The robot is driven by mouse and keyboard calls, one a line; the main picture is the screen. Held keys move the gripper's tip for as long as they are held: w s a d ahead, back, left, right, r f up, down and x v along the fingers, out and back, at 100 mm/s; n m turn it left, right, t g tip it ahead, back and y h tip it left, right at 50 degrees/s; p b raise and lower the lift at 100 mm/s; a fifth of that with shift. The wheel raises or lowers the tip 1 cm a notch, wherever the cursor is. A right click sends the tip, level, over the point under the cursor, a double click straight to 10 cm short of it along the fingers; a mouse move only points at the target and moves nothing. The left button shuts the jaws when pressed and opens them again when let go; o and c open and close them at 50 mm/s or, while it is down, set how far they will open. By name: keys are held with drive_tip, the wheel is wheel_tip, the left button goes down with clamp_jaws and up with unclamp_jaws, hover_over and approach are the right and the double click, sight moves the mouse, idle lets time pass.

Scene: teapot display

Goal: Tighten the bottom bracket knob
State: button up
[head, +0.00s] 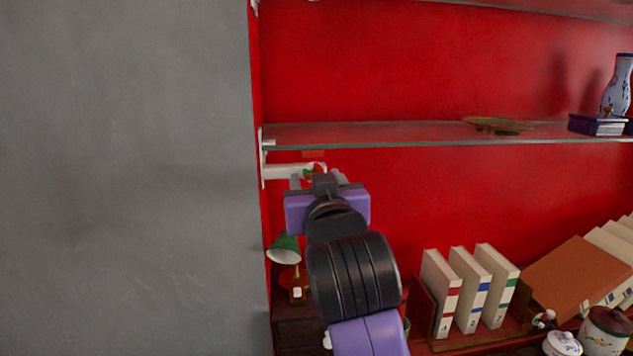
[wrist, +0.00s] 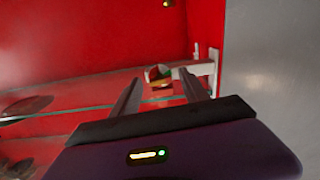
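The bottom bracket (head: 280,171) is a white arm on the left edge of the red back wall, just under the glass shelf. I cannot tell whether either finger touches the knob. My gripper hides part of the knob's surroundings.
The glass shelf (head: 400,133) runs close above the bracket, bearing a plate (head: 497,124) and a blue-and-white vase (head: 618,85). A grey wall (head: 125,180) stands close on the left. Below are a green lamp (head: 285,248), a bottle (head: 297,291) and books (head: 468,290).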

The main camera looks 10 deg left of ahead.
drive_tip(key=b+v, duration=0.1)
drive_tip(key=v, duration=0.6)
drive_tip(key=shift+s+b, duration=0.4)
drive_tip(key=shift+d+r, duration=0.1)
drive_tip(key=shift+r, duration=0.05)
